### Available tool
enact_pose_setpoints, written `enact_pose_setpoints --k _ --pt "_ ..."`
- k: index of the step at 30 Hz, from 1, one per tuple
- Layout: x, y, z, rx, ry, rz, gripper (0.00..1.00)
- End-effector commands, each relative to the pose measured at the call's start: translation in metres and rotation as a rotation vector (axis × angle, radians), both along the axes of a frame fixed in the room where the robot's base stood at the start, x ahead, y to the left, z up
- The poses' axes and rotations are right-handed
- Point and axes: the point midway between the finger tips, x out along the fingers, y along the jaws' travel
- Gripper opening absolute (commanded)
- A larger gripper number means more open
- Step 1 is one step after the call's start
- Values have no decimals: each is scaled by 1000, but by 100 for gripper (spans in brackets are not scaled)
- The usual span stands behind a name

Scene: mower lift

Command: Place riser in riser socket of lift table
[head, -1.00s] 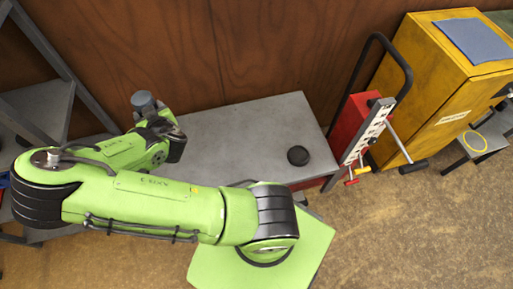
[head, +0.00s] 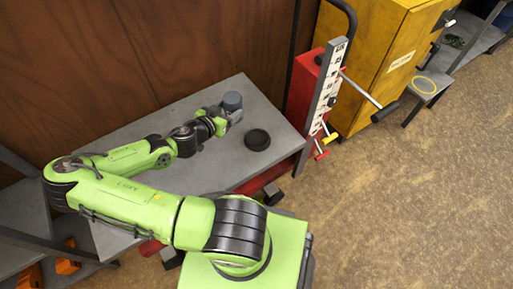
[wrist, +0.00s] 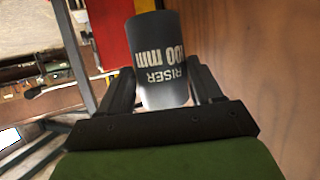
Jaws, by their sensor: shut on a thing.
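The riser is a grey cylinder (head: 232,101) above the far right part of the lift table (head: 185,105). In the wrist view the riser (wrist: 160,62) shows its label "RISER 100 mm" upside down. My gripper (head: 222,117) is shut on it, with one finger on each side. The riser socket (head: 257,139) is a round black ring on the grey table top, nearer the camera and to the right of the riser. The riser is apart from the socket. Whether the riser touches the table top cannot be told.
The red lift column (head: 310,85) with a scale and crank handle stands at the table's right end. A yellow cabinet (head: 375,65) is behind it. A low stool (head: 425,88) with a yellow ring is farther right. The table's middle is clear.

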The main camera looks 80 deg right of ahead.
Motion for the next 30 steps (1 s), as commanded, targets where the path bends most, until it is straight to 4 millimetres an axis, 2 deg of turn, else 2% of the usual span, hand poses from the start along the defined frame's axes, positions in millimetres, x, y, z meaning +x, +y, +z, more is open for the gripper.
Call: enact_pose_setpoints --k 1,3,6,9,15,20,24,26,30 --pt "-18 -6 -14 -2 -1 -68 21" --pt "-41 -12 -21 -2 -1 -152 21" --pt "-62 -16 -27 -2 -1 -234 21" --pt "-73 -17 -32 -2 1 -272 21" --pt "-74 -17 -77 -1 6 -275 21" --pt "-73 -17 -97 -2 3 -274 21" --pt "-73 -17 -123 -3 4 -274 21" --pt "-73 -17 -128 -3 4 -274 21" --pt "-73 -17 -126 -3 1 -275 21"
